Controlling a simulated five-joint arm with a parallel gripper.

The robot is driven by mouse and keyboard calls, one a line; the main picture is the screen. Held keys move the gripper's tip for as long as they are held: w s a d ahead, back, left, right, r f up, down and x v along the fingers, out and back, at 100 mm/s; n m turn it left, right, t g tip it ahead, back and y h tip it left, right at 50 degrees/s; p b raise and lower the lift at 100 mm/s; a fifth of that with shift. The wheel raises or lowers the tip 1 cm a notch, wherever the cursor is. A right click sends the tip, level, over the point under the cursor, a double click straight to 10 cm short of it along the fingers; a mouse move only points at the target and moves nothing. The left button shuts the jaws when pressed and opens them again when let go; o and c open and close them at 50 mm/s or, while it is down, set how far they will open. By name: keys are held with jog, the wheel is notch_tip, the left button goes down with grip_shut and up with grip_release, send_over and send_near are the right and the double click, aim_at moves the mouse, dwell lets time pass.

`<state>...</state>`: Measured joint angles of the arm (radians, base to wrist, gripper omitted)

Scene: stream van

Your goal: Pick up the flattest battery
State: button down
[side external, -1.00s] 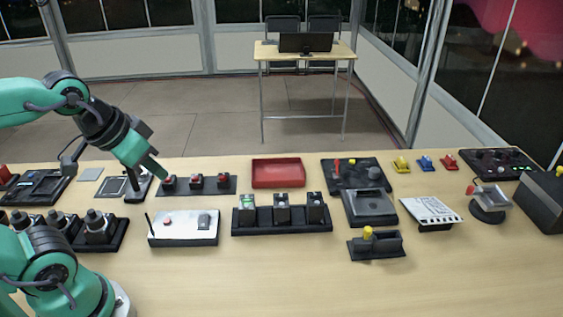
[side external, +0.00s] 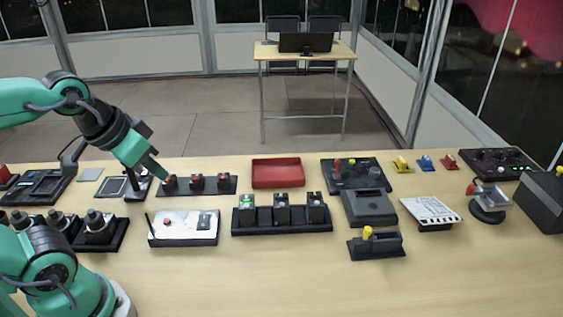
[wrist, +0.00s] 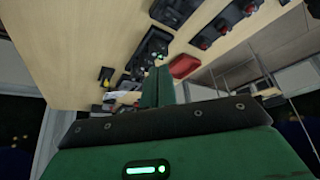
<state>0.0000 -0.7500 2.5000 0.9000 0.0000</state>
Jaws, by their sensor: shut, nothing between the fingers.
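Three dark block-shaped batteries stand upright in a black charging rack (side external: 290,229) in the middle of the table. The left battery (side external: 248,214) shows a bright green patch on top. The middle battery (side external: 282,213) shows a paler top, and the right battery (side external: 316,213) looks mostly dark; its markings are too small to read. My gripper (side external: 165,177) is shut and empty, to the left of the rack, above the table near a row of red-topped switches. In the wrist view my shut fingers (wrist: 158,84) point toward the rack, where small green lights show.
A red tray (side external: 278,173) lies behind the rack. A red-topped switch strip (side external: 214,189) is beside my gripper, and a white control box (side external: 184,238) is left of the rack. A black box (side external: 369,208) and a holder with a yellow knob (side external: 377,246) stand right. The front table is clear.

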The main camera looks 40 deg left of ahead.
jog(key=c, duration=0.9)
grip_release()
